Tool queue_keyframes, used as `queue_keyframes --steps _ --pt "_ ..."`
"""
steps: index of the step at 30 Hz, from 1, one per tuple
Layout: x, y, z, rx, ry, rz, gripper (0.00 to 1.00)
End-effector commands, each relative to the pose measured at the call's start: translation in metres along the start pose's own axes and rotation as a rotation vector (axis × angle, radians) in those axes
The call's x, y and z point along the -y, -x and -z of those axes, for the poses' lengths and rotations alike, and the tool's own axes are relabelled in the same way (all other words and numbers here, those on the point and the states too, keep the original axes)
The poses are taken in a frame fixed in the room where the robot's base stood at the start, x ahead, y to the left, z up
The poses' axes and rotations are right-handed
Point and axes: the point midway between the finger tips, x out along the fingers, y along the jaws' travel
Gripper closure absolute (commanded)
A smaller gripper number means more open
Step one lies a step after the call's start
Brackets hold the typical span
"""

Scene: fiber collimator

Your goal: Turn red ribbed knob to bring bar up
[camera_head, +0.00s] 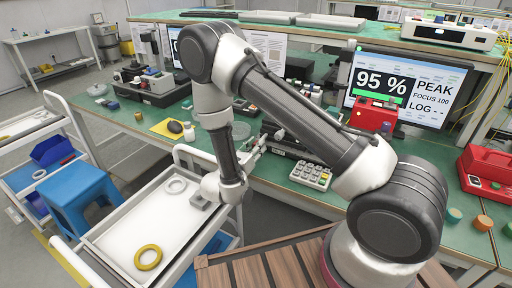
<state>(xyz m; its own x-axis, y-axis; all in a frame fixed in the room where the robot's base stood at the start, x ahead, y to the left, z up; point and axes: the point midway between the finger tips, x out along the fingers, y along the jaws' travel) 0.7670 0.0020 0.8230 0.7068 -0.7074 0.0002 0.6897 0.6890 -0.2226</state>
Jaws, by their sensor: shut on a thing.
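A monitor (404,88) at the right of the bench reads "95 %", "PEAK", "FOCUS 100" and "LOG - -", with a green strip (360,93) around the number. My arm arches over the bench edge, and my gripper (262,146) reaches to the dark optical setup (290,145) behind the keypad. The fingers look closed at the setup's left end. The red ribbed knob cannot be made out; it is too small or hidden at the fingertips.
A grey keypad (312,175) sits on the green bench in front of the setup. A red box (372,115) stands before the monitor, and a red case (487,170) is at far right. A white trolley (125,235) with rings stands at left.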

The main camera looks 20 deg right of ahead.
Motion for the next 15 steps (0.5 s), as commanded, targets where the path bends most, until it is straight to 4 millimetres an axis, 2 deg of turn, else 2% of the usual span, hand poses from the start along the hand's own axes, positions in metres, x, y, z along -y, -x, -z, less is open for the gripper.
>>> queue_keyframes --steps 6,15 --pt "0.0000 0.0003 0.0003 -0.001 0.166 -0.001 0.99" --pt "0.0001 0.0004 0.0003 -0.001 0.324 -0.002 0.99"
